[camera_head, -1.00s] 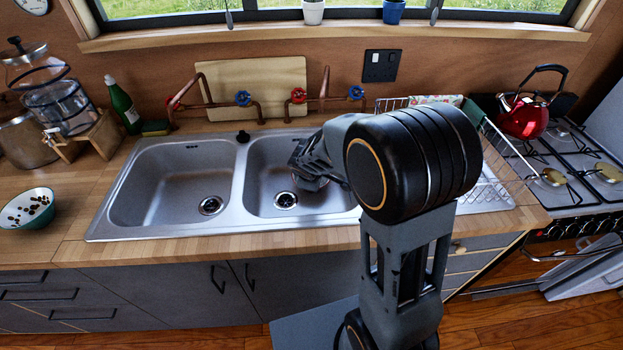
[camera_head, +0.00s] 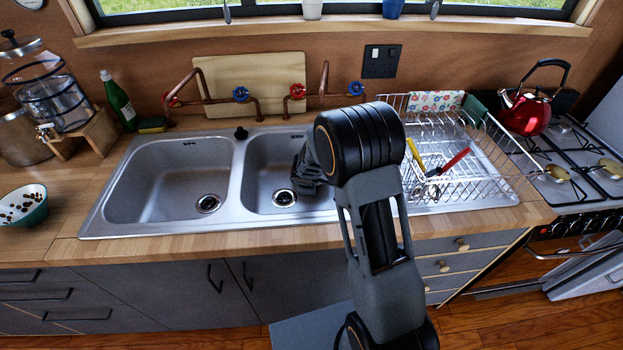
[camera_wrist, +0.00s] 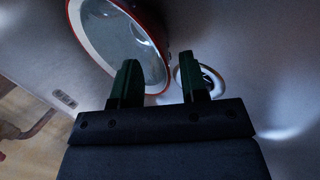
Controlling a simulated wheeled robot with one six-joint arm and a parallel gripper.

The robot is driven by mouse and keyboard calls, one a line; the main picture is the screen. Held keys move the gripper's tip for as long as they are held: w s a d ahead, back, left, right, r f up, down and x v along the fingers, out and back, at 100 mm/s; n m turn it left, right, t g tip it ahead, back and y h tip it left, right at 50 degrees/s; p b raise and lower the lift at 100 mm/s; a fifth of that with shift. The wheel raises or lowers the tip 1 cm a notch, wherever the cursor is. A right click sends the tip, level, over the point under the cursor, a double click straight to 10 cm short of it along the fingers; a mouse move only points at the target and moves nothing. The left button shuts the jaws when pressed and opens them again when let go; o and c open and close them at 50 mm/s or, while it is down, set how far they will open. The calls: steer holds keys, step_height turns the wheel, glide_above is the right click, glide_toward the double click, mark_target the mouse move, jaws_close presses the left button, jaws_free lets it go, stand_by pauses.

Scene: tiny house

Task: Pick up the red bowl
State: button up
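The red bowl (camera_wrist: 118,28) shows in the wrist view at the upper left, with a red rim and a pale grey inside. It lies in the metal sink near a drain (camera_wrist: 203,78). My gripper (camera_wrist: 160,78) is open, its two dark green fingers apart. In the picture the bowl's near rim passes between them: the left finger overlaps the bowl's inside, the right one is beyond the rim. I cannot tell whether they touch it. In the head view my wrist reaches into the right basin (camera_head: 262,165), and the bowl is hidden.
The left basin (camera_head: 165,175) is empty. A wire dish rack (camera_head: 490,165) with utensils stands right of my arm. Pipes with red and blue taps (camera_head: 241,94) run behind the sink. A bowl of small pieces (camera_head: 30,212) sits at the far left.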

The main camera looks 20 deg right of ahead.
steer(key=x, duration=0.4)
steer(key=shift+s+f+b, duration=0.15)
steer(key=shift+b, duration=0.15)
steer(key=shift+c, duration=0.5)
jaws_close()
